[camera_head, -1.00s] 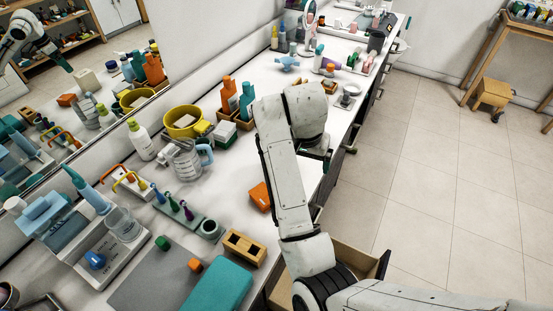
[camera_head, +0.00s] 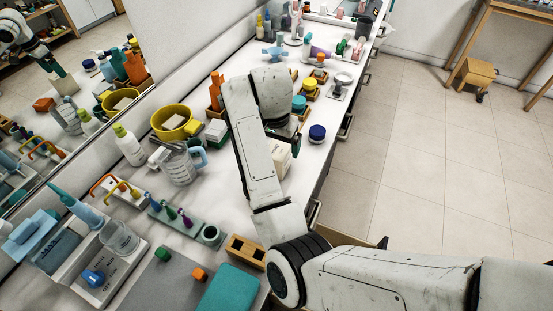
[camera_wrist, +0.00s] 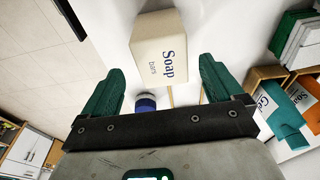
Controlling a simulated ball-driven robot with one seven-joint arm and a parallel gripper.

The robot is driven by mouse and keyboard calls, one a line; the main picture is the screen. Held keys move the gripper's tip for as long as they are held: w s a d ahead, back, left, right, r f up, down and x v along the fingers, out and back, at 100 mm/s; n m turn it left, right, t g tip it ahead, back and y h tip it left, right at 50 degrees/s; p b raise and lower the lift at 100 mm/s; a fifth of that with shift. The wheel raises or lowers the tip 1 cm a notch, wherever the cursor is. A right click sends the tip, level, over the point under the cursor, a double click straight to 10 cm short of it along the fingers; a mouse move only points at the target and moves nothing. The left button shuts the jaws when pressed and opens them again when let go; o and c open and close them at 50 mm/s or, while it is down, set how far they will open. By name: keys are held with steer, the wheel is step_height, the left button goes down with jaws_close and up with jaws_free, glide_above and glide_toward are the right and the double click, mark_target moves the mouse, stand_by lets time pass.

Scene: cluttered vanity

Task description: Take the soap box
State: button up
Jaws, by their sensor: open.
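The soap box is a cream carton (camera_wrist: 158,46) with dark blue "Soap bars" lettering, seen in the wrist view between and just beyond the fingertips. In the head view a part of the soap box (camera_head: 282,160) shows beside my arm on the white counter; my arm hides the rest. My gripper (camera_wrist: 160,78) has its two teal fingers spread wide, with nothing held between them. I cannot tell whether either finger touches the box. In the head view my gripper is mostly hidden behind my arm.
A blue-lidded jar (camera_head: 317,133) stands close by to the right, near the counter edge. A wooden holder with orange and teal bottles (camera_wrist: 292,112) is on the other side in the wrist view. A pitcher (camera_head: 180,162) and a yellow tub (camera_head: 171,122) stand left of my arm.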

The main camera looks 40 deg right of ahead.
steer(key=shift+w+d+f+p, duration=0.15)
steer(key=shift+f+p, duration=0.2)
steer(key=shift+f, duration=1.1)
steer(key=shift+w+d+f+p, duration=0.15)
steer(key=shift+f+p, duration=0.2)
steer(key=shift+f, duration=1.1)
steer(key=shift+a, duration=0.1)
steer(key=shift+c, duration=0.2)
steer(key=c, duration=1.2)
steer(key=shift+o, duration=0.2)
steer(key=shift+r, duration=0.1)
